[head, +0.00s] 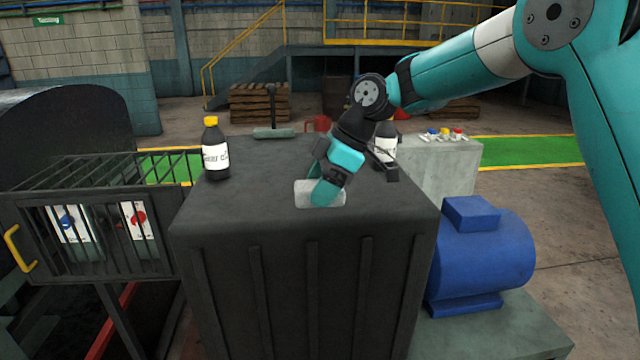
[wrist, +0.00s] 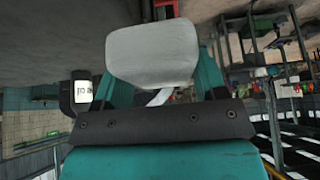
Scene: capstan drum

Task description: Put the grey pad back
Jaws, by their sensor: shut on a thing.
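The grey pad (head: 304,195) is a pale, rounded block at the middle of the dark cabinet's top (head: 255,205) in the head view. My gripper (head: 325,196) reaches down from the right and is shut on it, one teal finger covering part of its near face. In the wrist view the pad (wrist: 153,52) sits between the teal fingers of my gripper (wrist: 155,75). I cannot tell whether its underside touches the cabinet top or hangs just above it.
A yellow-capped bottle (head: 215,150) stands left on the cabinet top. Another dark bottle (head: 386,146) stands behind my gripper. A flat grey-green piece with a post (head: 273,132) is at the back. A barred cage (head: 110,225) is left, a blue motor (head: 485,255) right. The front top is clear.

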